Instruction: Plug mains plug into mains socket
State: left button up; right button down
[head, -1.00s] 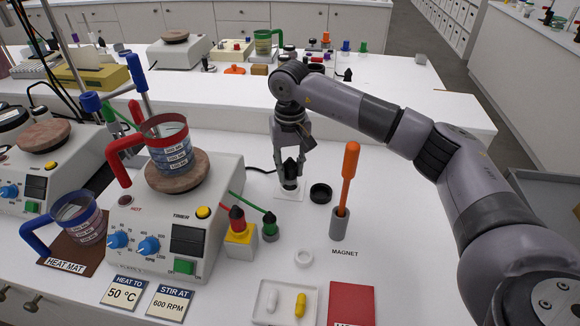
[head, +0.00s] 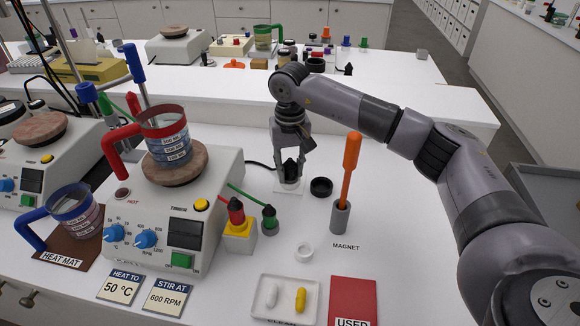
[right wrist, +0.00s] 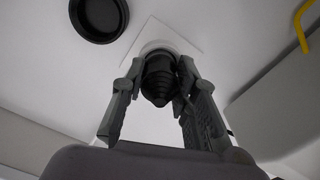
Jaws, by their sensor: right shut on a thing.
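The black mains plug (head: 291,168) is between the fingers of my right gripper (head: 289,172), which is shut on it. The right wrist view shows the plug's dark ribbed body (right wrist: 159,78) between the two fingers (right wrist: 160,92). The white mains socket (head: 288,187) is a square plate on the bench directly below the plug; its raised round part shows behind the plug in the right wrist view (right wrist: 172,44). The plug seems lined up with the socket. Its front end is hidden, so I cannot tell how deep it sits. My left gripper is not in view.
A round black cap (head: 321,187) lies just right of the socket. The magnet rod with orange handle (head: 351,155) stands in a grey holder further right. A hotplate (head: 170,225) with a beaker (head: 167,135) stands left. A black cable (head: 259,165) runs toward the socket area.

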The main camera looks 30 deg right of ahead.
aim_at(290, 162)
jog(key=c, duration=1.2)
grip_release()
jog(key=shift+f, duration=0.1)
notch_tip(290, 162, up, 12)
jog(key=shift+r, duration=0.1)
